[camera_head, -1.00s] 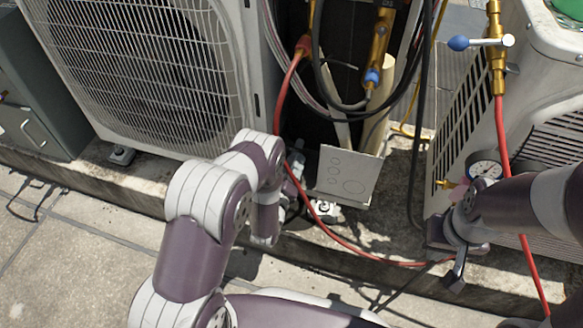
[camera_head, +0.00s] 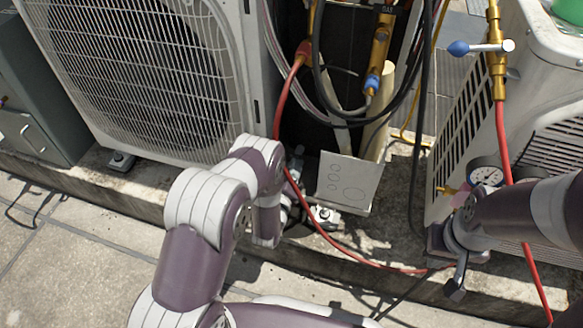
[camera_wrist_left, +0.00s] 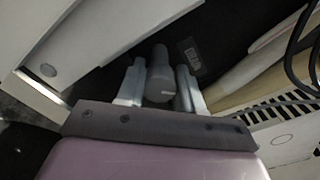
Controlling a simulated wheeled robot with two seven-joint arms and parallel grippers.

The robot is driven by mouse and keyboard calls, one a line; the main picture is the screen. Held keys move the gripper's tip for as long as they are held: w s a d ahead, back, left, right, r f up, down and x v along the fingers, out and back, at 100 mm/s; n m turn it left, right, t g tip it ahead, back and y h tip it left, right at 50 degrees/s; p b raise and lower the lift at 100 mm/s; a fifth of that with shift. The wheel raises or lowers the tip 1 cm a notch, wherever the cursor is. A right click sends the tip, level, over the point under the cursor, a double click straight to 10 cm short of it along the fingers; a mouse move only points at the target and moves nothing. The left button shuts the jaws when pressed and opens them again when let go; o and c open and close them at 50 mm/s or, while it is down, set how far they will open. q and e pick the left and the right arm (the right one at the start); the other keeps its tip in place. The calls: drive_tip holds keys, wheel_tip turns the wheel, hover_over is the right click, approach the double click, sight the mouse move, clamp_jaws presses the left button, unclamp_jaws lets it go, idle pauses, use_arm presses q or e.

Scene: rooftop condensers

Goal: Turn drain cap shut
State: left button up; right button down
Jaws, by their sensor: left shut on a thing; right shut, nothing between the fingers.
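The drain cap (camera_wrist_left: 160,75) is a grey round-ended knob with a pale mark, seen in the left wrist view in front of the dark unit opening. My left gripper (camera_wrist_left: 160,92) is shut on it, one pale finger on each side. In the head view my left wrist reaches down beside the condenser's lower right corner, and my arm hides the cap and fingertips. My right gripper (camera_head: 456,288) is shut and empty, low at the right in front of the ledge.
A large fan condenser (camera_head: 150,75) stands at left and a second unit (camera_head: 545,130) at right. A red hose (camera_head: 345,240) loops across the ledge between my arms. A pale plate (camera_head: 345,180), a pressure gauge (camera_head: 487,175) and black cables are close by.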

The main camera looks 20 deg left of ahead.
use_arm(q)
drive_tip(key=n+p, duration=0.1)
drive_tip(key=n, duration=0.2)
drive_tip(key=shift+n+p, duration=0.3)
drive_tip(key=shift+n, duration=0.1)
drive_tip(key=n+p, duration=0.1)
drive_tip(key=n, duration=0.3)
drive_tip(key=shift+n, duration=0.3)
drive_tip(key=n+p, duration=0.1)
drive_tip(key=n, duration=0.3)
drive_tip(key=shift+f+n+p, duration=0.1)
drive_tip(key=shift+n+p, duration=0.2)
drive_tip(key=shift+p, duration=0.05)
drive_tip(key=shift+f+n+p, duration=0.15)
drive_tip(key=shift+n+p, duration=0.25)
drive_tip(key=shift+n, duration=1.8)
drive_tip(key=o, duration=1)
